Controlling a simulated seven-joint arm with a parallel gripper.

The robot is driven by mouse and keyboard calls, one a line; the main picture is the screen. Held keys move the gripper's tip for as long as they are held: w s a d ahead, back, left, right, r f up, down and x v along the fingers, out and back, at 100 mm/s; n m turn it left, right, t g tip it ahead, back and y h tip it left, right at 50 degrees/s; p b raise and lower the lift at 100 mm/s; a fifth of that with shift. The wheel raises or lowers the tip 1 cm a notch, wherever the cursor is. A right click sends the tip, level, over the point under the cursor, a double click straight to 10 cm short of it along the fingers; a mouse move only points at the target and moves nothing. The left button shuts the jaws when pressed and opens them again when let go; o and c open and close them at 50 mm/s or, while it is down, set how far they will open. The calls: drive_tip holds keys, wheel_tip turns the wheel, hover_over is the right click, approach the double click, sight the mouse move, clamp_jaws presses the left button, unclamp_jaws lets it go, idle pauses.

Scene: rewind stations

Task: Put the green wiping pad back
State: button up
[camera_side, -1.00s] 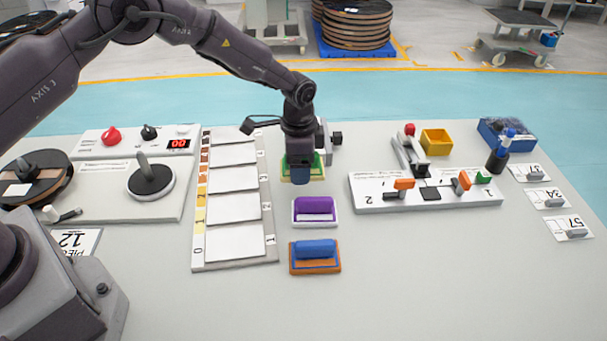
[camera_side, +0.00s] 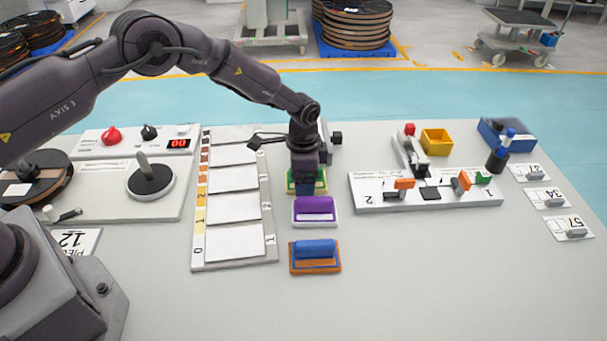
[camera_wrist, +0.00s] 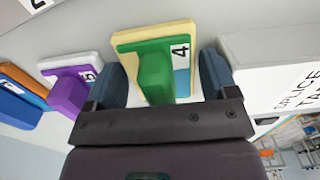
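The green wiping pad (camera_wrist: 153,72) has a green top and handle, a cream-yellow base and a label "4". In the side view the pad (camera_side: 293,186) is just behind the purple pad, partly hidden by my gripper. My gripper (camera_side: 306,186) points down over it. I cannot tell whether the pad touches the table.
In front stand a purple pad (camera_side: 315,208) on white and a blue pad (camera_side: 315,252) on orange. A panel of pale plates (camera_side: 235,243) is at left, a white splice station (camera_side: 375,201) at right. The front table is clear.

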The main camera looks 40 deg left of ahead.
drive_tip(key=s+a+r+n+t, duration=0.1)
drive_tip(key=s+r, duration=0.1)
drive_tip(key=r, duration=0.9)
drive_tip(key=s+a+r, duration=0.1)
drive_tip(key=r, duration=1)
drive_tip(key=s+a+r+n+t, duration=0.2)
drive_tip(key=s+r+n, duration=0.1)
drive_tip(key=s+r, duration=0.6)
drive_tip(key=s+a+r+n+t, duration=0.1)
drive_tip(key=s+a+r+n, duration=0.1)
drive_tip(key=s, duration=0.8)
drive_tip(key=s+a+r+n+t, duration=0.1)
drive_tip(key=s+a+r+n, duration=0.1)
drive_tip(key=s, duration=0.8)
drive_tip(key=shift+s+n+t, duration=0.3)
drive_tip(key=shift+n, duration=0.2)
